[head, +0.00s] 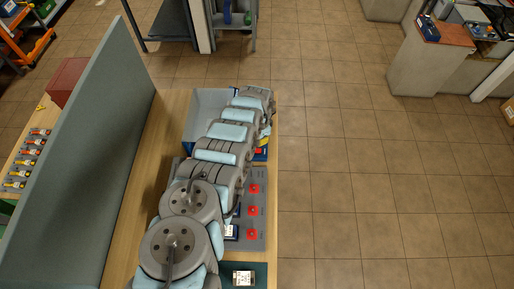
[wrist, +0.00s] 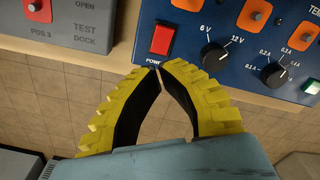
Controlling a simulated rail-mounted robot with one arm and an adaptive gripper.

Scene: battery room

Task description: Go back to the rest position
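My gripper (wrist: 160,69) has yellow ribbed fingers with black inner pads. The fingertips meet, and nothing shows between them. They are just below a red button (wrist: 161,39) marked with partly hidden power lettering, on a blue instrument panel (wrist: 189,63). I cannot tell whether they touch the panel. The panel also has two black knobs, the nearer one (wrist: 214,56) marked 6 V and 12 V. In the head view my arm stretches along the wooden bench and hides my gripper; part of the blue instrument (head: 262,153) shows beside the arm's far end.
A grey test dock (wrist: 85,22) is left of the blue panel; its grey plate (head: 258,234) carries red pads. A small device (head: 243,278) lies at the near end. A tall grey-green partition (head: 90,130) stands left of the bench (head: 172,108). The tiled floor (head: 350,180) at right is clear.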

